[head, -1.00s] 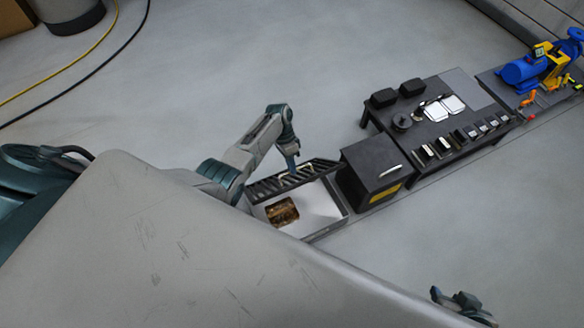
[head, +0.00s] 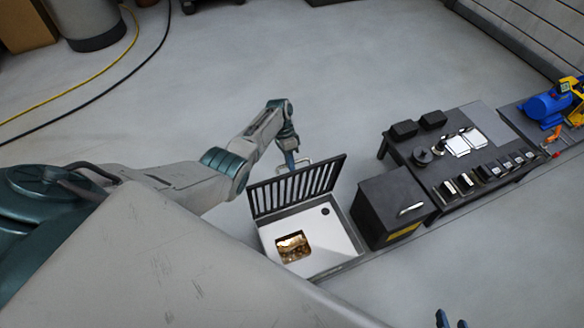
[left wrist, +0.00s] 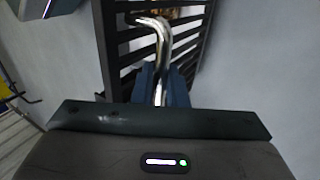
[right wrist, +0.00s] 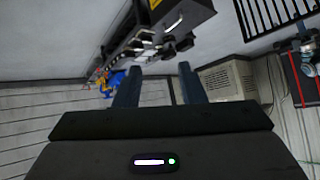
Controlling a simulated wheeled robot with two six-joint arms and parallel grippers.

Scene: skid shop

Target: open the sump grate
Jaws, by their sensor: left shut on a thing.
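The sump grate (head: 298,187) is a dark slatted panel, tilted up steeply along the back of the sump box (head: 335,244). The light-coloured inside of the box shows, with a square opening of brownish contents and a small dark round hole. My left gripper (head: 291,163) is at the grate's upper edge, shut on its pale metal handle (head: 308,163). In the left wrist view the fingers (left wrist: 161,85) close around the shiny bent handle (left wrist: 160,38), with the slats behind. My right gripper (right wrist: 157,85) is open and empty, its fingers apart; only its tips show at the head view's bottom edge.
A dark cabinet (head: 385,207) with a handle stands right beside the sump box. Beyond it is a dark table (head: 465,135) with several small items, then a blue and yellow pump (head: 550,107). Hoses (head: 100,72) lie on the floor at upper left. The floor behind the grate is clear.

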